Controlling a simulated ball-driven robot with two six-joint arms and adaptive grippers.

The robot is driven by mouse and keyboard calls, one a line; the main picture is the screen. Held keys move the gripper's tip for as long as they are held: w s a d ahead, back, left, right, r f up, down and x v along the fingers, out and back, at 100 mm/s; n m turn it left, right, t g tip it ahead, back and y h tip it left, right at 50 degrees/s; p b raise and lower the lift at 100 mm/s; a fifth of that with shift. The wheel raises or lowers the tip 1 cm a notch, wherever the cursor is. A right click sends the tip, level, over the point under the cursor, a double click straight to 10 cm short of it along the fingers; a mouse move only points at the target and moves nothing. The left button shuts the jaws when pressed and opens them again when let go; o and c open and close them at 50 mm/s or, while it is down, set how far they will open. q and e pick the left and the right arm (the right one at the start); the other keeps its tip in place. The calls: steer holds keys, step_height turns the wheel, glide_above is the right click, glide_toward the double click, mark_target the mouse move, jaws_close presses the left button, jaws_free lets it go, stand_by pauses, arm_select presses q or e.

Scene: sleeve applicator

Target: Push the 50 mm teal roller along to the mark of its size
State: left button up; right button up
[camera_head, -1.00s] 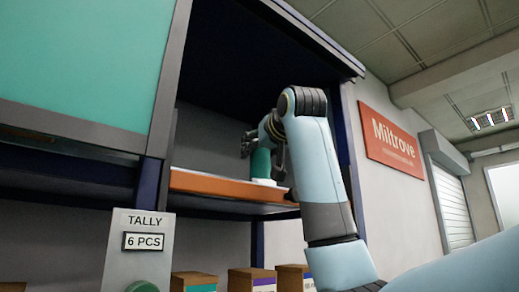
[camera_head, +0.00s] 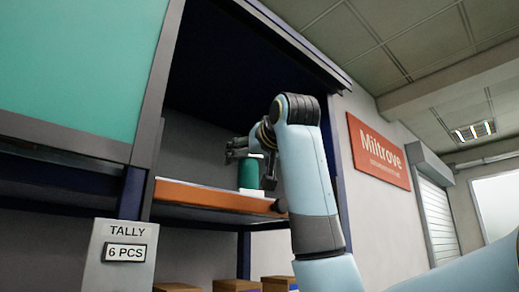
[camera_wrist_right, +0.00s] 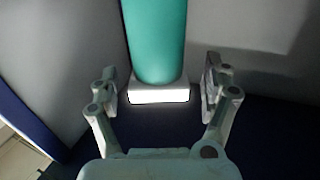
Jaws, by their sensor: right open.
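The teal roller (camera_head: 248,176) is above the orange-edged shelf (camera_head: 212,197) inside the open cabinet bay in the head view. A pale part shows at its upper end there. In the right wrist view the roller (camera_wrist_right: 156,40) comes down from the top, with a bright white block (camera_wrist_right: 158,92) at its near end. My right gripper (camera_head: 252,162) is at the roller, with fingers showing on both sides of it. In the wrist view its open fingers (camera_wrist_right: 158,84) flank the white block with gaps on both sides. No size mark can be made out. My left gripper is out of view.
A dark post (camera_head: 134,190) and a closed teal panel (camera_head: 75,65) bound the bay on the left. The cabinet's right side panel stands close beside my right arm. A tally sign (camera_head: 122,252) reads 6 PCS. Boxes (camera_head: 237,285) stand below the shelf.

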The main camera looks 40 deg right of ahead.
steer(key=v, duration=1)
steer(key=shift+s, duration=0.25)
